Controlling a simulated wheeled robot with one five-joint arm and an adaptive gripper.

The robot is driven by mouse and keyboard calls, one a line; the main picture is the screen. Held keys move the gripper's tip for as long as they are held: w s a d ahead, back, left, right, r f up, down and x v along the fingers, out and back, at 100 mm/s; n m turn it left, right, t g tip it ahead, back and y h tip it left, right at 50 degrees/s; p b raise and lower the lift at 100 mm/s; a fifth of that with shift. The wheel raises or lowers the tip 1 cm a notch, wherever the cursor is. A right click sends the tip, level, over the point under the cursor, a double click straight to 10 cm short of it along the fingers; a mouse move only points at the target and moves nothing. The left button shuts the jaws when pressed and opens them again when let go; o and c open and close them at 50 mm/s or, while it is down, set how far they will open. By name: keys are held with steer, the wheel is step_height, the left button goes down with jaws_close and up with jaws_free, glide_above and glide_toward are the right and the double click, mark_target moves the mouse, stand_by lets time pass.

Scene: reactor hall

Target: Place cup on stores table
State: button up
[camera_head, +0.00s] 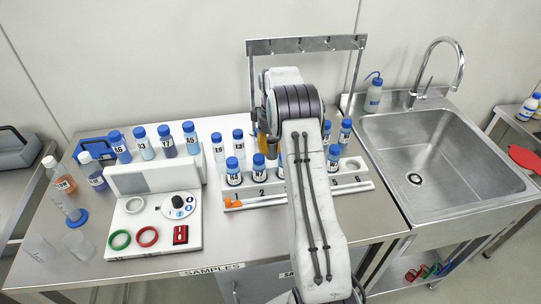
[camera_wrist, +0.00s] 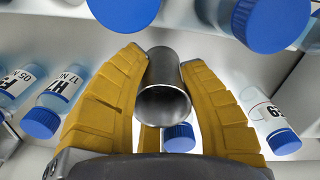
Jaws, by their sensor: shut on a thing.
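The cup (camera_wrist: 163,78) is a grey metal cylinder, its open mouth facing the wrist camera. My gripper (camera_wrist: 163,64) has its yellow fingers closed on both sides of it. In the head view my gripper (camera_head: 263,144) is mostly hidden behind my arm, with a yellow part showing at the rack on the samples table (camera_head: 235,262). The cup is hidden there, and I cannot tell whether it touches anything. No table with a stores label is readable.
Around the gripper stand several blue-capped bottles (camera_head: 259,167), a numbered white rack (camera_head: 350,181) and a metal hanging rail (camera_head: 306,44). A white device (camera_head: 152,222) stands left. A sink (camera_head: 440,165) is right. Side tables show at the far left (camera_head: 22,190) and right (camera_head: 508,125).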

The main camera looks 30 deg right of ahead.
mark_target(271, 158)
steer(key=shift+w+a+f, duration=0.15)
steer(key=shift+a+f, duration=0.05)
steer(key=shift+f+p, duration=0.55)
steer(key=shift+f, duration=1.4)
steer(key=shift+f, duration=0.15)
steer(key=o, duration=1.1)
